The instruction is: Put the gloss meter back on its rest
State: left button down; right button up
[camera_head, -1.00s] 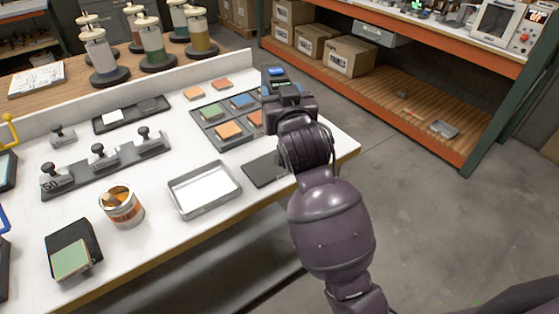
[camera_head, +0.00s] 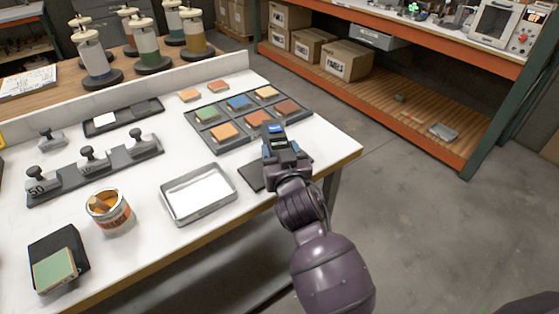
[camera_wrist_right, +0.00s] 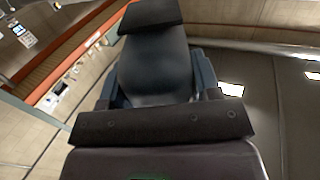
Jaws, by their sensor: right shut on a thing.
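My right gripper (camera_head: 282,158) is shut on the gloss meter (camera_head: 274,136), a dark and blue device with a small lit blue screen. In the right wrist view the meter (camera_wrist_right: 155,65) fills the space between the fingers. The gripper holds it over the right end of the table, just above and beside a flat dark pad (camera_head: 252,178) that looks like its rest. The gripper and meter hide part of the pad. I cannot tell whether the meter touches it. My left gripper is not in view.
A tray of coloured tiles (camera_head: 210,134) lies just behind the meter. An empty metal tray (camera_head: 166,208) is to the left of the pad. A paint can (camera_head: 108,212) and a weight rack (camera_head: 75,183) stand farther left. The table's front edge (camera_head: 345,157) is close by.

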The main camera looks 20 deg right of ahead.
notch_tip(320, 180, down, 2)
jog(key=shift+f, duration=0.25)
jog(key=shift+f+b, duration=0.15)
jog(key=shift+b, duration=0.15)
jog(key=o, duration=1.3)
